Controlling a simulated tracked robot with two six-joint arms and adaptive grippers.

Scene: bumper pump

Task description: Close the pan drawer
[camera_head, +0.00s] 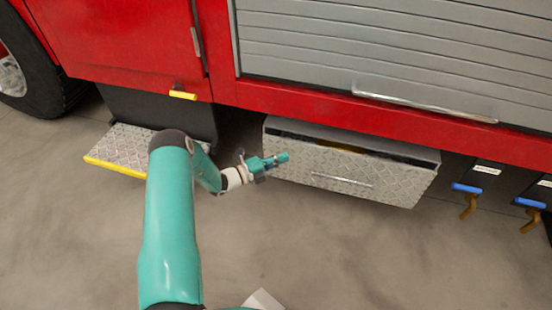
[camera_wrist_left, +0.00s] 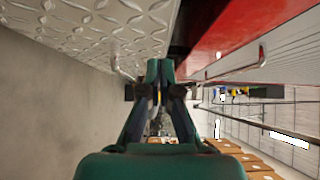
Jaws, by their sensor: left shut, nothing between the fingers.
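The pan drawer (camera_head: 370,172) is a silver diamond-plate box below the red truck body in the head view. It stands partly pulled out, with a dark gap and a bit of yellow showing along its top. Its bar handle (camera_head: 342,181) is on the front face. My left gripper (camera_head: 284,157) is shut and empty, in front of the drawer's left end. In the left wrist view the drawer face (camera_wrist_left: 95,28) fills the upper left, beside the shut fingertips (camera_wrist_left: 160,68). I cannot tell whether they touch it. My right gripper is not in view.
A diamond-plate step (camera_head: 122,148) with a yellow edge is left of my arm. The red truck body (camera_head: 290,100) and grey shutter (camera_head: 400,50) overhang the drawer. Blue-handled valves (camera_head: 467,188) stand to its right. The concrete floor (camera_head: 380,260) in front is clear.

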